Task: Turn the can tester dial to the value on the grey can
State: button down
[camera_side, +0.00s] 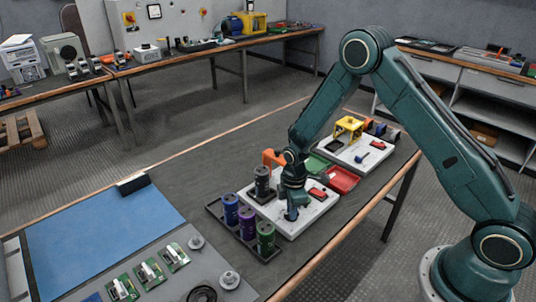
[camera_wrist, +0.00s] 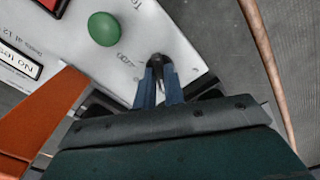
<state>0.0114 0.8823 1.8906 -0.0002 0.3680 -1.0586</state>
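The white tester panel (camera_side: 305,215) lies on the dark bench. A dark grey can (camera_side: 262,182) stands upright at its left end, beside an orange part (camera_side: 272,158). My gripper (camera_side: 291,214) points down at the panel's front part. In the wrist view my gripper (camera_wrist: 157,64) has its two blue fingers close together over the panel (camera_wrist: 65,45). A small dark rounded piece shows at their tips; I cannot tell if it is the dial or whether they grip it. A green round knob or button (camera_wrist: 103,29) is nearby. The grey can's value is not readable.
A black rack (camera_side: 219,212) holds a blue can (camera_side: 231,209), a purple can (camera_side: 247,223) and a green can (camera_side: 266,238). A red tray (camera_side: 343,180) and a second white board (camera_side: 366,158) lie behind. A blue mat (camera_side: 95,240) is at left.

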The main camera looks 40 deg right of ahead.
jog(key=shift+m, duration=0.4)
jog(key=m, duration=1.7)
jog(key=shift+m, duration=0.4)
jog(key=m, duration=0.5)
jog(key=shift+m, duration=0.3)
jog(key=c, duration=1.5)
grip_release()
jog(key=shift+r, duration=0.15)
